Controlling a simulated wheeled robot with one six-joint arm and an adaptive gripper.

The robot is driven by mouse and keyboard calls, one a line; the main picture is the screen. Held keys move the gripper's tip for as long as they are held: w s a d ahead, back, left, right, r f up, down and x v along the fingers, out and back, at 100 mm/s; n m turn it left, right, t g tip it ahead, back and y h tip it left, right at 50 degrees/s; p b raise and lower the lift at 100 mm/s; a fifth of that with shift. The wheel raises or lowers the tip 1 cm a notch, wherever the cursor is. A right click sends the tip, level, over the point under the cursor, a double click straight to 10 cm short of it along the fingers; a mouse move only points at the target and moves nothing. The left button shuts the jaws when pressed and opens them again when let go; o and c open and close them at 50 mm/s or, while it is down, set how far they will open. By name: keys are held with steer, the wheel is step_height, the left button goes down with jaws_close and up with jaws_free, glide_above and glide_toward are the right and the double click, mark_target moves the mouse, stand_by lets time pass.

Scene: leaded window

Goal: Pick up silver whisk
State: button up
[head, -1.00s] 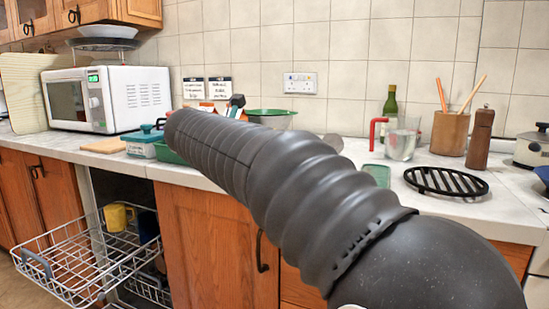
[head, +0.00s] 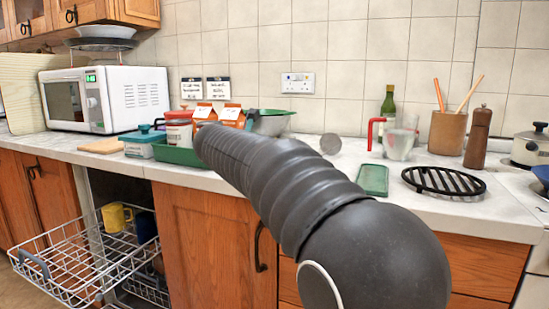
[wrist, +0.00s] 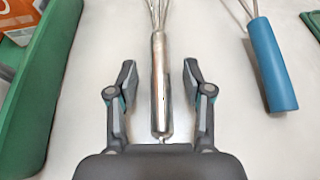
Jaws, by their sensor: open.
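The silver whisk (wrist: 159,85) lies on the pale counter in the wrist view, its metal handle toward me and its wires running off the top edge. My gripper (wrist: 159,76) is open, with one finger on each side of the handle and a gap on both sides. I cannot tell its exact height above the counter. In the head view my arm hides the whisk and the gripper.
A blue-handled utensil (wrist: 270,65) lies right of the whisk. A green tray (head: 176,155) stands to the left, holding cartons (head: 231,115). A small green tray (head: 373,180), a black trivet (head: 444,182) and a glass jug (head: 400,140) stand to the right.

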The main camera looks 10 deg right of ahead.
jaws_close()
steer(key=shift+r, duration=0.15)
